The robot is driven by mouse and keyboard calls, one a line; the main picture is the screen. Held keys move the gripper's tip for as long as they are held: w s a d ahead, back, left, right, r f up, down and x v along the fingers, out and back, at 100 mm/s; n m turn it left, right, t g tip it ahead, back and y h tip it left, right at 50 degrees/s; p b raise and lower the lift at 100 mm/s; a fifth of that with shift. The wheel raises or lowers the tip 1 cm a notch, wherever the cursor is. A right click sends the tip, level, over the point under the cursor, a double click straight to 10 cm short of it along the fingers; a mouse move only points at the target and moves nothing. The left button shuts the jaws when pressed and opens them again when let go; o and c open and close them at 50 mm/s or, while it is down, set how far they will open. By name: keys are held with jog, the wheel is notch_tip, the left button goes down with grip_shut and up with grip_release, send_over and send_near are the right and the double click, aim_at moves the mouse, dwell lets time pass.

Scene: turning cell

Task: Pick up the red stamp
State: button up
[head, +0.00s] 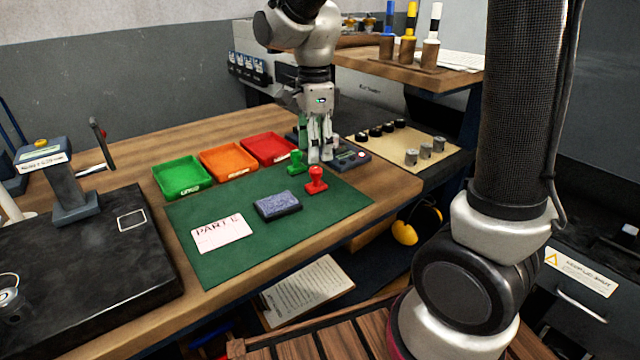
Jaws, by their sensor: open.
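The red stamp (316,181) stands upright on the green mat (221,267), near its right end. A green stamp (296,163) stands just behind it and to the left. My gripper (320,158) points down from above, just behind the red stamp and to the right of the green stamp. Its fingers are open and I see nothing between them. The red stamp is in front of the fingers in this view and fully visible. Whether the fingertips touch the mat is not clear.
An ink pad (277,206) and a white card (221,232) lie on the mat. Green (182,188), orange (229,173) and red (268,160) trays stand behind. A dark device (352,158) sits right of my gripper. A black slab (90,285) fills the left.

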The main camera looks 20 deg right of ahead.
aim_at(316, 168)
jog(key=shift+f+m, duration=0.15)
jog(key=shift+m, duration=0.85)
notch_tip(316, 168, down, 8)
jog(key=shift+w+d+r, duration=0.1)
jog(key=shift+r, duration=0.1)
jog(key=shift+c, duration=0.2)
grip_shut()
